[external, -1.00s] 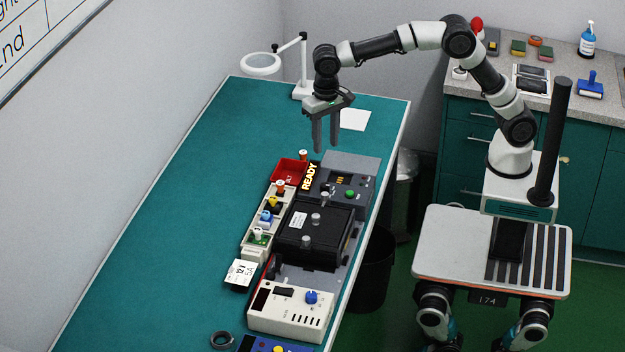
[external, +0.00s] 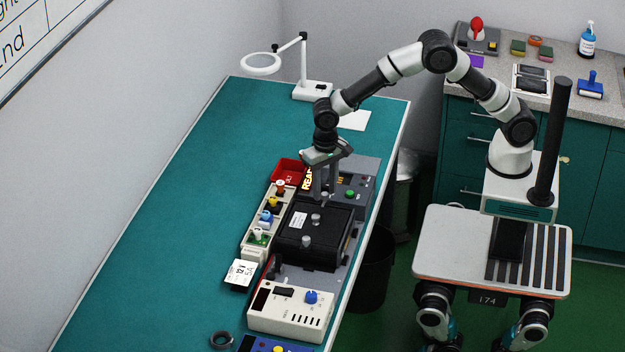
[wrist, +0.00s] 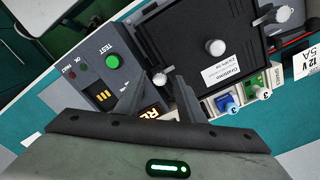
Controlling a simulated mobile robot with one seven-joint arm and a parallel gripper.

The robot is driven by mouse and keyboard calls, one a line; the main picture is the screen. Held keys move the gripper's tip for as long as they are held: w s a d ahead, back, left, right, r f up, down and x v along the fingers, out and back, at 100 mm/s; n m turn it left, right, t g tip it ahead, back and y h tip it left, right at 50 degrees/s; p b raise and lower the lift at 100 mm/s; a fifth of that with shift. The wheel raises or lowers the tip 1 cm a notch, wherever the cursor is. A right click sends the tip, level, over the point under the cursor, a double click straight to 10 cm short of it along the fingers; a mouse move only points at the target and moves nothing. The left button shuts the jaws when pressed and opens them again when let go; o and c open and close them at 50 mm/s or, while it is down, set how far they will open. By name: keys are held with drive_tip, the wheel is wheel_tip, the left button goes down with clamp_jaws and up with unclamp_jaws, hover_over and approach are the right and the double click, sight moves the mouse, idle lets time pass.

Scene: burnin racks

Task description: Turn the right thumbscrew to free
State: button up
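A black box with a lid (external: 335,219) stands on the grey fixture, with a light knob in the middle of its lid. A pale thumbscrew (wrist: 159,79) sits at the box edge nearest the READY display. A second thumbscrew (wrist: 283,14) is at the opposite edge; it also shows in the external view (external: 305,241). My gripper (wrist: 158,78) is open and points down over the first thumbscrew, which appears between its two fingertips in the wrist view. I see gaps on both sides of it. In the external view my gripper (external: 325,194) partly hides this thumbscrew.
A grey panel with a green TEST button (wrist: 112,61) lies beside the gripper. The READY display (external: 308,177) is partly covered by my fingers. A red bin (external: 288,170), a row of colored connectors and a white power unit (external: 290,312) are close by. The table's left side is clear.

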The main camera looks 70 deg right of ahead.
drive_tip(key=shift+f, duration=0.3)
clamp_jaws()
